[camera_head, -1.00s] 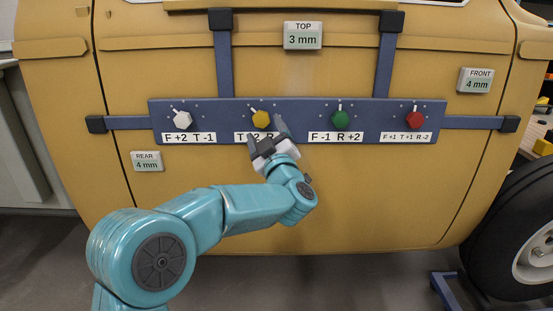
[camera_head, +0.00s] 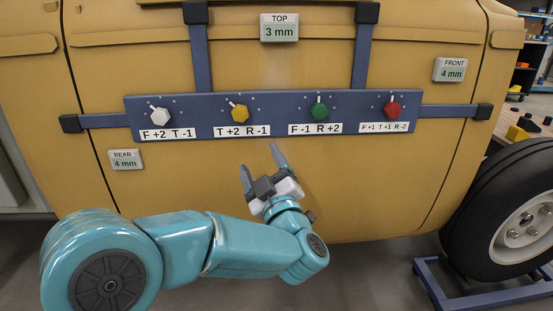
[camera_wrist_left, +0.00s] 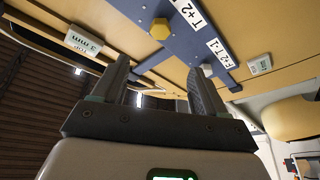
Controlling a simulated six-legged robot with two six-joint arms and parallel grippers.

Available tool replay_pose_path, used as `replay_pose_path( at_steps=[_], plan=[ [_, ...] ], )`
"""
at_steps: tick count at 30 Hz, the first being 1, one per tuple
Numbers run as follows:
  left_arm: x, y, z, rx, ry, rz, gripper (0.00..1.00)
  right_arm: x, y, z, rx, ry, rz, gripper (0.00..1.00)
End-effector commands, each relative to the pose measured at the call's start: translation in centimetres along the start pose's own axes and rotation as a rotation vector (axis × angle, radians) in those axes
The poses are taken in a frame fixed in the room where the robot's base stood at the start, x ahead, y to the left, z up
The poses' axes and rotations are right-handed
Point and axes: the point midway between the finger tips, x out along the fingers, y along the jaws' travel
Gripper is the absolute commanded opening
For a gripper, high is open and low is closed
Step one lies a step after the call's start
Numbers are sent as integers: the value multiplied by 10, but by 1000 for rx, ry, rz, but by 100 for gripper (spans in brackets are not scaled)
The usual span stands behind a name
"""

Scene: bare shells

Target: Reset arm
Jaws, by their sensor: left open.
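My left arm, teal, comes in from the lower left in the head view. Its left gripper (camera_head: 262,167) is open and empty, its fingers pointing up below the blue panel (camera_head: 270,105) and apart from it. In the left wrist view the open fingers (camera_wrist_left: 160,88) show with nothing between them. The panel carries a white knob (camera_head: 160,115), a yellow knob (camera_head: 239,113), a green knob (camera_head: 319,111) and a red knob (camera_head: 393,110). The yellow knob also shows in the left wrist view (camera_wrist_left: 160,29). My right gripper is not in view.
The panel is fixed across a yellow vehicle door (camera_head: 370,190). Readouts say TOP 3 mm (camera_head: 279,28), FRONT 4 mm (camera_head: 450,69) and REAR 4 mm (camera_head: 125,159). A wheel (camera_head: 510,220) and a blue stand (camera_head: 470,295) are at the right.

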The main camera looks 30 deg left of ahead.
Motion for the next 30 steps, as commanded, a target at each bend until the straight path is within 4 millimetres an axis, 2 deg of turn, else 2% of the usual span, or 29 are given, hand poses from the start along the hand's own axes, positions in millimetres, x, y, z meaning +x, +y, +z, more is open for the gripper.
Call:
replay_pose_path(
  at_steps=[5, 8, 11, 14, 16, 18, 20, 21, 23, 24, 26, 27, 30],
  plan=[
    [1, -1, 0, 1, 0, -2, 73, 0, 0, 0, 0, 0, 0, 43],
    [7, -16, 10, 33, -2, -27, 73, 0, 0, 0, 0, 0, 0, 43],
    [11, -54, 49, 135, -45, -68, 73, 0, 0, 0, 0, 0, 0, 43],
    [-2, -100, 113, 280, -178, -50, 73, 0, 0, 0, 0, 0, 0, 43],
    [-21, -130, 161, 356, -325, -15, 73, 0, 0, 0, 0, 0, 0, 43],
    [-47, -159, 205, 411, -491, 19, 73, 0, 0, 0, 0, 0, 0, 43],
    [-77, -184, 239, 447, -644, 46, 73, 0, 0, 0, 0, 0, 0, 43],
    [-99, -200, 259, 468, -750, 61, 73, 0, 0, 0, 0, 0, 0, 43],
    [-136, -223, 284, 489, -912, 83, 73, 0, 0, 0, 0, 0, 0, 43],
    [-163, -238, 298, 500, -1022, 97, 73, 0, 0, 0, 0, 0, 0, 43],
    [-204, -257, 312, 511, -1183, 114, 73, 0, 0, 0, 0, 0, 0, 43],
    [-233, -268, 318, 517, -1291, 125, 73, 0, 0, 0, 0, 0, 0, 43],
    [-293, -287, 321, 523, -1519, 150, 73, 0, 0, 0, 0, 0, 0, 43]
  ],
)
